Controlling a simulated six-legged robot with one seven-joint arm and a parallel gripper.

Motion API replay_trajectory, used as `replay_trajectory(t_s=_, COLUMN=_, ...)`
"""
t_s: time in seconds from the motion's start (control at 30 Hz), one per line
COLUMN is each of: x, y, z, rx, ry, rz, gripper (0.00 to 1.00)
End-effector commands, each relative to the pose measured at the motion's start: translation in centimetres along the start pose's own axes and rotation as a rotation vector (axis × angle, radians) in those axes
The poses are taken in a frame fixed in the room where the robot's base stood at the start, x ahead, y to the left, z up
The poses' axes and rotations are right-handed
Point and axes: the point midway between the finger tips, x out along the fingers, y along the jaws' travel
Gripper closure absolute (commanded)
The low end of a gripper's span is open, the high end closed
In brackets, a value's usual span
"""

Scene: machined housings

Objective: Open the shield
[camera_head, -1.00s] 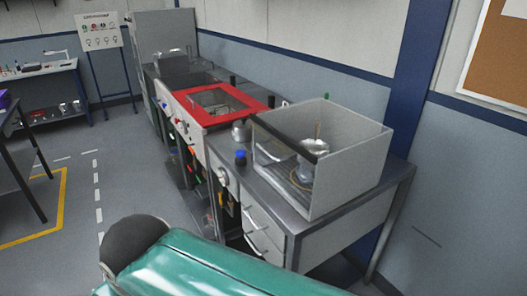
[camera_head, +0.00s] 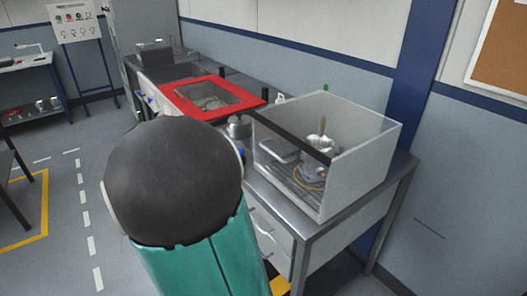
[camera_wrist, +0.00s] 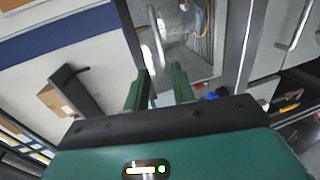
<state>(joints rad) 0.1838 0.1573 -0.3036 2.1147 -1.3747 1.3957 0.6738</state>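The shield (camera_head: 282,168) is a clear front panel with a black top edge on a grey box at the right end of the bench. It looks shut. In the wrist view, a clear panel (camera_wrist: 188,62) lies ahead of my gripper, with a pale curved handle (camera_wrist: 156,36) on it. My gripper (camera_wrist: 161,84) has two green fingers standing apart with nothing between their tips. The handle lies just beyond the fingertips and slightly left; contact cannot be seen. In the head view my gripper is hidden.
Inside the box are a metal pot (camera_head: 321,146) and a yellow cable. A red-framed cover (camera_head: 212,95) lies farther along the bench. Drawers with a bar handle (camera_head: 262,220) are below the box. A wall stands close behind; open floor lies left.

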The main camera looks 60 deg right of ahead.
Motion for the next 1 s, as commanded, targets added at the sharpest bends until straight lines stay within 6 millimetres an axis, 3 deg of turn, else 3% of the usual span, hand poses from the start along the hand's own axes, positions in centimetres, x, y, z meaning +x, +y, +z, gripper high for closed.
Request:
replay_trajectory(t_s=0.17, x=1.7, y=0.1, z=0.2, rx=0.0, ry=-0.002, rz=0.011, gripper=0.75)
replay_trajectory(t_s=0.7, x=11.8, y=0.2, z=0.1, rx=-0.001, ry=-0.003, rz=0.009, gripper=0.75)
replay_trajectory(t_s=1.0, x=13.8, y=0.2, z=-0.1, rx=0.0, ry=0.001, rz=0.008, gripper=0.75)
